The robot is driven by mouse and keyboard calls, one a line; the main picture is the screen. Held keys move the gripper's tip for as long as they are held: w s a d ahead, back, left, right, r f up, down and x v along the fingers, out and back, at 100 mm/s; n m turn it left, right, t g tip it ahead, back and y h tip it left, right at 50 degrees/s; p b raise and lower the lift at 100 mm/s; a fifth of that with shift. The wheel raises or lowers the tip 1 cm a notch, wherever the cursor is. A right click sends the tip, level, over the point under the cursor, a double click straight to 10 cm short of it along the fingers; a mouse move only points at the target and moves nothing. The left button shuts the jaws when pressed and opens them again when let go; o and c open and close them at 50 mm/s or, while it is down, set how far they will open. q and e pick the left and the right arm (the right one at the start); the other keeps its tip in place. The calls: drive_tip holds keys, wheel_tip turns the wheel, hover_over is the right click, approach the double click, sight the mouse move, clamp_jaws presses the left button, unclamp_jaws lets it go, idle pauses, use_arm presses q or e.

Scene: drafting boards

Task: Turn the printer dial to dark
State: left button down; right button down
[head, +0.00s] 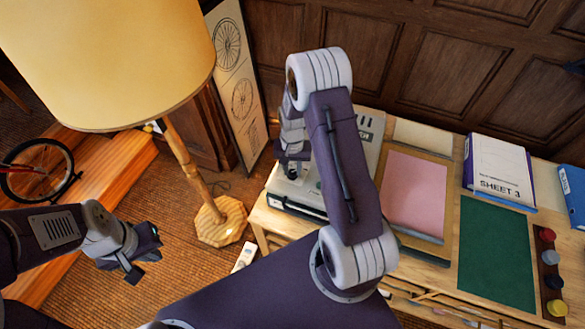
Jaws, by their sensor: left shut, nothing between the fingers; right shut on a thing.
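The printer (285,190), a pale grey box with a dark lower front edge, stands at the left end of the wooden table. My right arm rises across the middle of the view and hides much of it. My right gripper (294,173) points down at the printer's top and is shut on a small part there, at the dial's place. The dial itself and its marks are hidden or too small to read. My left gripper (133,274) is shut and empty, out over the floor at the left, well apart from the table.
A floor lamp (105,60) stands between my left gripper and the printer.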

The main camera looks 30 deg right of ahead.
sight(292, 172)
drive_tip(key=c, duration=1.1)
unclamp_jaws()
drive_tip(key=shift+s, duration=0.2)
drive_tip(key=shift+c, duration=0.2)
drive_tip(key=shift+a, duration=0.1)
drive_tip(key=shift+w+r, duration=0.1)
wheel_tip(292, 172, up, 9)
drive_tip(key=b, duration=0.1)
